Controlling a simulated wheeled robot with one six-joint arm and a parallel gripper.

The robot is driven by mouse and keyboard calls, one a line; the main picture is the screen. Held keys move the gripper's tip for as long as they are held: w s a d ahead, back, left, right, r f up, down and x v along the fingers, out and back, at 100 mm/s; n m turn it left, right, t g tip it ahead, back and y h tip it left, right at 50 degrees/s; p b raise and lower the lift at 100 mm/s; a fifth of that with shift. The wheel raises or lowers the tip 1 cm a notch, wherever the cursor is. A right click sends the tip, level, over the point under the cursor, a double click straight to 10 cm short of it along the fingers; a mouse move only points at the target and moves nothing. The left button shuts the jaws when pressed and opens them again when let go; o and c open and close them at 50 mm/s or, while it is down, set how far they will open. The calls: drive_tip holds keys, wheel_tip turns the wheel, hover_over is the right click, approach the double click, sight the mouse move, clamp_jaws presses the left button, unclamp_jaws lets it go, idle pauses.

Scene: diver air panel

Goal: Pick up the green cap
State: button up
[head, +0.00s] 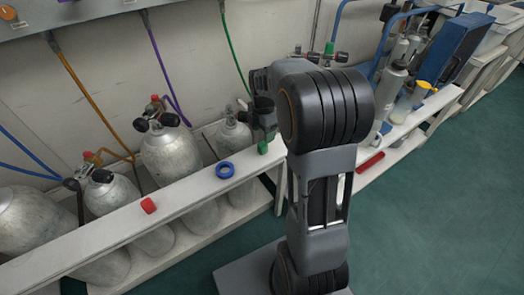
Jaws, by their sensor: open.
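The green cap (263,148) is small and sits on the white rail in front of the gas cylinders, left of my arm's large black joint. My gripper (263,133) points down just above the green cap, in the head view only. It is open. The fingers are small and dark here, and I cannot tell whether they reach around the cap or stay above it.
A blue ring (225,170) and a red cap (148,205) lie on the same white rail (185,190) to the left. Grey cylinders (170,155) with valves and hoses stand behind it. A red bar-shaped object (370,162) lies right of my arm. Green floor is clear at right.

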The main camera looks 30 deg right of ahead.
sight(263, 145)
drive_tip(key=shift+f+b, duration=1.5)
drive_tip(key=shift+f, duration=2.2)
drive_tip(key=c, duration=1)
drive_tip(key=shift+r, duration=0.15)
drive_tip(key=shift+r+p, duration=0.3)
drive_tip(key=shift+r, duration=0.25)
wheel_tip(263, 145, up, 2)
drive_tip(key=shift+r+p, duration=0.1)
drive_tip(key=shift+p, duration=0.35)
drive_tip(key=s+d+r+p, duration=0.2)
drive_tip(key=s+r, duration=0.2)
drive_tip(key=s, duration=0.2)
drive_tip(key=s+d+r+p, duration=0.1)
drive_tip(key=s+r+p, duration=0.1)
drive_tip(key=s+r, duration=0.3)
drive_tip(key=s, duration=0.2)
drive_tip(key=shift+s+d+r, duration=0.25)
drive_tip(key=shift+s+d, duration=0.05)
drive_tip(key=shift+d, duration=0.1)
